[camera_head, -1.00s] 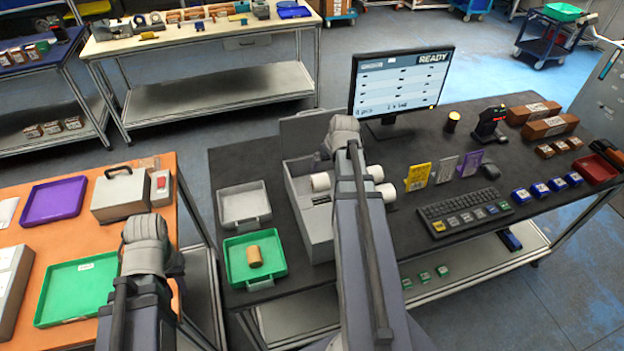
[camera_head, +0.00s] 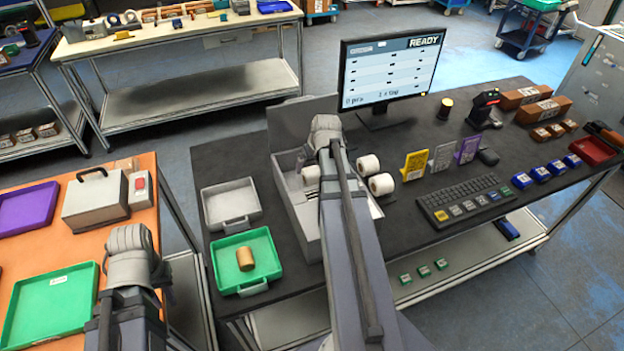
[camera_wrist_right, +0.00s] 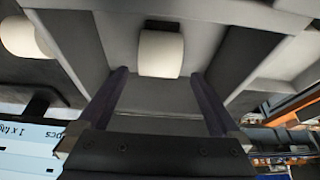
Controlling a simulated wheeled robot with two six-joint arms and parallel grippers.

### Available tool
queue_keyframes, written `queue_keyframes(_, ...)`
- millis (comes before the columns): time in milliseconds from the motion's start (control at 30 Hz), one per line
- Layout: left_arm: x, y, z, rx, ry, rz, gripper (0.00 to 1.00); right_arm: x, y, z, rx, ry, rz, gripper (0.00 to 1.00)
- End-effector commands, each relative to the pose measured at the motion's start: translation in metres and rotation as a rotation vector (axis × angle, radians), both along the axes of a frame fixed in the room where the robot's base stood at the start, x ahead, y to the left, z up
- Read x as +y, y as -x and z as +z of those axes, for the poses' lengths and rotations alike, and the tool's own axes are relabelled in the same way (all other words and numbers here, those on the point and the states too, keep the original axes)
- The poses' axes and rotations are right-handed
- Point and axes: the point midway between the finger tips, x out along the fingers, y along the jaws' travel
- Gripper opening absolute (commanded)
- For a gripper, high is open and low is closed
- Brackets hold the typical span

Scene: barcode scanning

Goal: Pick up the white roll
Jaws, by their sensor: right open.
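A white roll (camera_head: 312,172) sits inside the grey box (camera_head: 296,205), left of my right arm. In the right wrist view this white roll (camera_wrist_right: 160,53) shows centred ahead of the two fingers. My right gripper (camera_wrist_right: 160,74) is open, with a finger to each side of the roll and a gap on both sides. In the head view my right gripper (camera_head: 326,145) is over the box, its fingers hidden by the wrist. Two more white rolls (camera_head: 375,175) show right of my arm. My left gripper (camera_head: 131,255) is over the orange table's right side, its fingers hidden.
A green tray (camera_head: 262,283) with a brown roll (camera_head: 245,258) and a grey tray (camera_head: 231,205) are left of the box. The monitor (camera_head: 390,72) stands behind. Card stands and a keyboard (camera_head: 465,200) are on the right. The box's walls surround the right gripper's space.

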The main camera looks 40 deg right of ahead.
Motion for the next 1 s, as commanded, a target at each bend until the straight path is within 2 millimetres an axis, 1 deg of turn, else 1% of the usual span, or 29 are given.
queue_keyframes(33,0.000,0.000,-0.010,0.000,0.000,0.000,0.27,-0.001,-0.003,-0.010,0.000,0.000,0.000,1.00)
queue_keyframes(100,0.000,0.000,-0.014,0.000,0.000,0.001,0.27,-0.002,-0.005,-0.014,0.000,0.000,0.000,1.00)
queue_keyframes(300,0.000,0.000,-0.015,0.000,0.000,0.001,0.27,-0.002,-0.005,-0.015,0.000,0.000,0.000,1.00)
queue_keyframes(433,0.000,0.000,-0.022,0.000,0.000,0.001,0.27,-0.003,-0.007,-0.022,0.000,0.000,0.000,1.00)
queue_keyframes(700,0.000,0.000,-0.054,0.000,0.000,0.001,0.27,-0.007,-0.017,-0.054,0.000,0.000,0.000,1.00)
queue_keyframes(800,0.000,0.000,-0.062,0.000,0.000,0.001,0.27,-0.008,-0.021,-0.062,0.000,0.000,0.000,1.00)
queue_keyframes(1000,0.000,0.000,-0.062,0.000,0.000,0.001,0.27,-0.008,-0.022,-0.062,0.000,0.000,0.000,1.00)
